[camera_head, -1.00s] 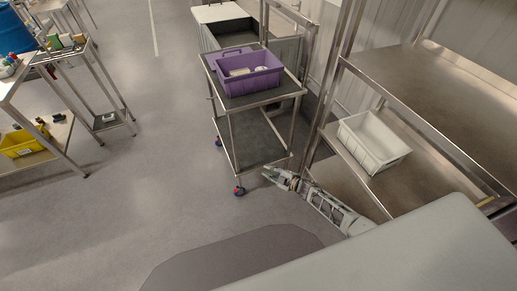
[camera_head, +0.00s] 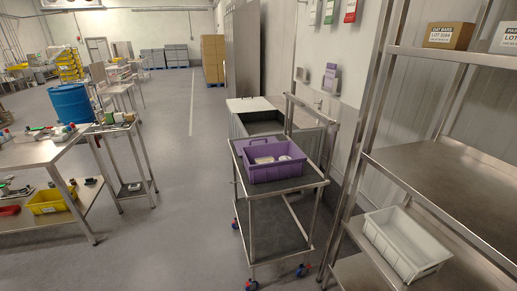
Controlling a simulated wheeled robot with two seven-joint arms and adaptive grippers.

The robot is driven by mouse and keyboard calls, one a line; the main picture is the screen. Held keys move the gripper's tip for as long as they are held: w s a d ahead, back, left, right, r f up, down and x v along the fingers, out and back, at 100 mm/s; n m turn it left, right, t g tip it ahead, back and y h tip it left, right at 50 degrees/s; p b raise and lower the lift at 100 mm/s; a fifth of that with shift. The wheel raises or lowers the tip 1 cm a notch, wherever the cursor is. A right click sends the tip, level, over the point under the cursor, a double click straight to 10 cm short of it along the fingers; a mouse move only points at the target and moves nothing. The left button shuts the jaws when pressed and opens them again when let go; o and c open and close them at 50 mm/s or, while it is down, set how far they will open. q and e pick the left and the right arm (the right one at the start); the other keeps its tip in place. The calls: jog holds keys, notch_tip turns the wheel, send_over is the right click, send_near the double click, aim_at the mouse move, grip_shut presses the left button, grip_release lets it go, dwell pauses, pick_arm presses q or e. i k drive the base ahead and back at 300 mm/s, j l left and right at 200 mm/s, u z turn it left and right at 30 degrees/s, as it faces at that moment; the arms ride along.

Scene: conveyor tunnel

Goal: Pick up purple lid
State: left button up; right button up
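A purple crate (camera_head: 276,173) stands on the top shelf of a metal cart (camera_head: 312,180) right of centre, with small pale items (camera_head: 265,160) inside. A purple flap or handle (camera_head: 259,143) shows at the crate's back edge; I cannot tell whether it is a separate lid. No clearly separate purple lid shows on the cart. Neither of my grippers is in view.
A metal rack (camera_head: 440,185) with a white bin (camera_head: 405,243) stands at the right. A workbench (camera_head: 35,152) with a yellow bin (camera_head: 52,199) and a blue drum (camera_head: 70,103) are at the left. Free floor (camera_head: 185,200) lies between bench and cart.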

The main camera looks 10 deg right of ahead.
aim_at(258, 143)
jog(key=i+j+u, duration=0.15)
jog(key=i+u, duration=0.65)
jog(key=i, duration=0.15)
jog(key=i+u, duration=0.35)
jog(key=i, duration=0.55)
jog(key=i+j+z, duration=0.1)
jog(key=i+z, duration=0.2)
jog(key=i, duration=0.6)
jog(key=i+z, duration=0.7)
jog(key=i, duration=0.15)
jog(key=i+z, duration=0.3)
jog(key=z, duration=0.15)
jog(key=i+j+z, duration=0.25)
jog(key=z, duration=0.2)
jog(key=i+z, duration=0.25)
jog(key=z, duration=0.2)
jog(key=i+j+z, duration=0.2)
jog(key=z, duration=0.25)
jog(key=i+j+z, duration=0.2)
jog(key=z, duration=0.25)
jog(key=i+j+z, duration=0.15)
jog(key=j+z, duration=0.3)
jog(key=l, duration=0.15)
